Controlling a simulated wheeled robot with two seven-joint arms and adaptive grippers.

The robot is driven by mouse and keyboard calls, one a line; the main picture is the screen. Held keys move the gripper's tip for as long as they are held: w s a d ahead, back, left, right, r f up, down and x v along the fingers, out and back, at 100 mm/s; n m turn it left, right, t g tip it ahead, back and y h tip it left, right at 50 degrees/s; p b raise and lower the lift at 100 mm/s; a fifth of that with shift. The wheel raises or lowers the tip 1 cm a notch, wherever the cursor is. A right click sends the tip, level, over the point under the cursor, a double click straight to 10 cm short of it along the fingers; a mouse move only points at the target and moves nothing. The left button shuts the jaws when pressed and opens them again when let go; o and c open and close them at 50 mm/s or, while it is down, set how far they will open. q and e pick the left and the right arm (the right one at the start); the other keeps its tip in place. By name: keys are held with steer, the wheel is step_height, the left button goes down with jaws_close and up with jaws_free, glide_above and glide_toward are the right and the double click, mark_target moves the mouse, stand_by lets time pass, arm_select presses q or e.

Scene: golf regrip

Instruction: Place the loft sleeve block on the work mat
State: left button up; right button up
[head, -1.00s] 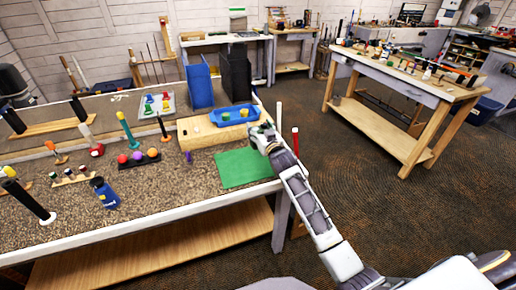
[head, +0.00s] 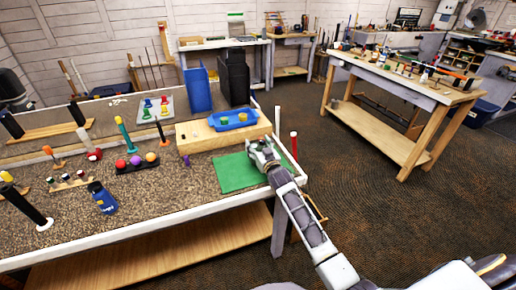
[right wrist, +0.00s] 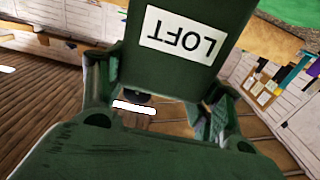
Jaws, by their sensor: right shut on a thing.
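The green loft sleeve block (right wrist: 180,40) is held between the fingers of my right gripper (right wrist: 158,105) in the right wrist view. Its white label reads LOFT, upside down. In the head view my right gripper (head: 259,149) is over the back right part of the green work mat (head: 232,175), near the table's right edge. The block is mostly hidden there by the gripper, and I cannot tell whether it touches the mat. The front and left parts of the mat are bare. My left gripper is not in view.
A wooden block (head: 200,143) with a blue tray (head: 233,119) on it stands just behind the mat. A small purple peg (head: 187,160) is left of the mat.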

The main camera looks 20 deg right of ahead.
steer(key=shift+f, duration=0.6)
steer(key=shift+f, duration=0.1)
steer(key=o, duration=1.1)
steer(key=shift+s+d, duration=0.15)
steer(key=shift+s, duration=2.85)
steer(key=shift+s+d, duration=0.1)
steer(key=shift+s, duration=2.9)
